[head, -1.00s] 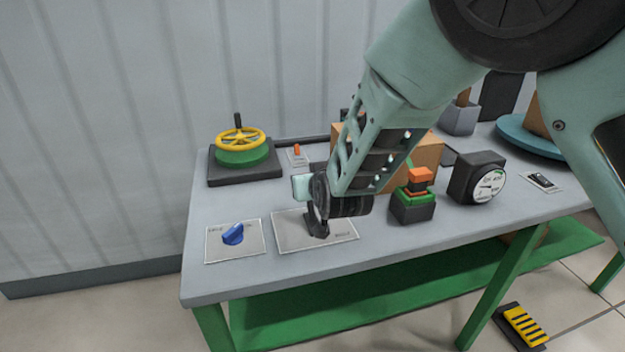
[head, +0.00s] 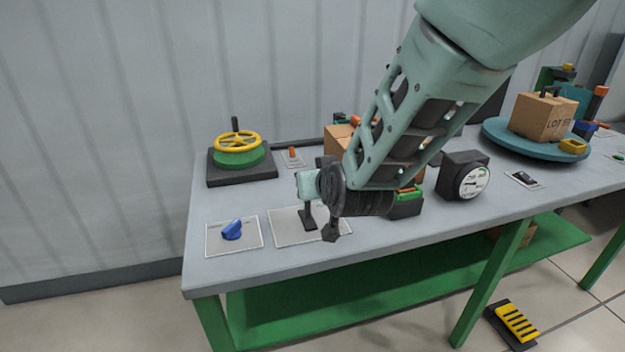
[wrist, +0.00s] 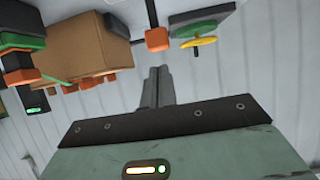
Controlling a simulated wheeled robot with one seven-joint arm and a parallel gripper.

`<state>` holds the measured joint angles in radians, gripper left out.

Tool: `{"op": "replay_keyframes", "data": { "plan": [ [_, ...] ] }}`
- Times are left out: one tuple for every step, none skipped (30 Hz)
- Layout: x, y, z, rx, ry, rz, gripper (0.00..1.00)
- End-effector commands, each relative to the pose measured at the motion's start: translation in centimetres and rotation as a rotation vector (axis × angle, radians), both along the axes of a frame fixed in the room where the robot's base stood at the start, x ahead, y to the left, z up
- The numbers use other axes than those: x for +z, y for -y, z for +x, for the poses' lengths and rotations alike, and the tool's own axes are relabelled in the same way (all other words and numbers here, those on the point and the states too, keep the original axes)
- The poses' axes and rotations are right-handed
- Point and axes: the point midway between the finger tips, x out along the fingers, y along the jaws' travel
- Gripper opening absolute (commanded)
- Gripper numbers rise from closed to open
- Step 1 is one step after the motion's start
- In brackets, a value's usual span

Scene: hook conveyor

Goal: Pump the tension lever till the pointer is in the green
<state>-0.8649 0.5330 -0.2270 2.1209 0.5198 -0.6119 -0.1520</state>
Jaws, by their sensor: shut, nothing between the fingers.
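The tension gauge (head: 473,181) is a black box with a round white face at the table's right part. A pale plate (head: 283,229) lies near the front edge and carries a dark lever mount (head: 308,218). My wrist and hand are over it and hide much of the lever. I cannot tell whether they touch it. In the wrist view my gripper (wrist: 157,75) has its fingers together, empty, pointing towards the wall. The lever does not show clearly there.
A blue knob (head: 232,230) sits left of the plate. A yellow handwheel (head: 238,142) and a small orange switch (head: 292,151) stand behind. A cardboard box (head: 339,141) and a green-and-black device (head: 407,203) are close to my arm. A round blue turntable (head: 497,135) is far right.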

Motion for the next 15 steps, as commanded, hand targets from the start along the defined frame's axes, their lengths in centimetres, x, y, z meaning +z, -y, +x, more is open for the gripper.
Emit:
{"op": "replay_keyframes", "data": {
  "plan": [
    [0.5,0.2,-0.8,0.001,0.001,0.002,0.0],
    [0.7,0.3,-1.2,0.002,0.001,0.001,0.0],
    [1.0,0.5,-1.7,0.002,0.001,0.001,0.0],
    [1.3,0.5,-2.0,0.001,0.0,0.002,0.0],
    [1.4,0.6,-2.3,0.001,0.0,0.002,0.0],
    [1.6,0.7,-2.7,0.002,0.001,0.001,0.0],
    [1.8,0.8,-2.9,0.001,0.001,0.0,0.0],
    [1.8,0.9,-3.1,0.001,0.0,0.0,0.0],
    [1.9,1.0,-3.3,0.0,0.0,0.0,0.0],
    [2.0,1.0,-3.4,0.0,0.0,0.0,0.0],
    [2.1,1.0,-3.4,0.0,0.0,0.0,0.0],
    [2.1,1.0,-3.5,0.0,0.0,0.0,0.0],
    [2.1,1.1,-3.5,0.0,0.0,0.0,0.0],
    [2.1,1.0,-3.5,0.0,0.0,0.0,0.0],
    [2.1,1.0,-3.5,0.0,0.0,0.0,0.0]
  ]
}}
